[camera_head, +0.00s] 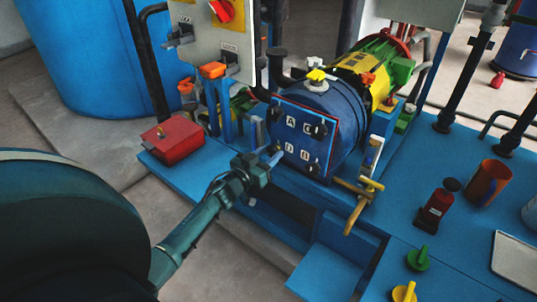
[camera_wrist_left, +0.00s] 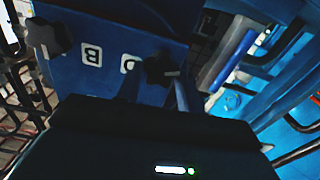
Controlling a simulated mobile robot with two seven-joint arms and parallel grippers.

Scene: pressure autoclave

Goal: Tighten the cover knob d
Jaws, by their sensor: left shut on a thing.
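The blue autoclave's square cover (camera_head: 297,137) faces me, with white letter labels and black knobs at its corners. My left gripper (camera_head: 273,160) is at the cover's lower left corner, and hides the knob there in the head view. In the left wrist view, cover knob d (camera_wrist_left: 160,68) is a black lobed knob between my left fingers (camera_wrist_left: 158,92), which are shut on it. Its label beside it is partly hidden. Another knob (camera_wrist_left: 48,38) sits free next to the B label (camera_wrist_left: 92,56). My right gripper is not in view.
A red box (camera_head: 171,140) sits on the blue base at left. A brass valve handle (camera_head: 358,195) sticks out right of the cover. A grey control box (camera_head: 215,45) stands behind. Green (camera_head: 418,258) and yellow knobs (camera_head: 404,291) are on the right bench.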

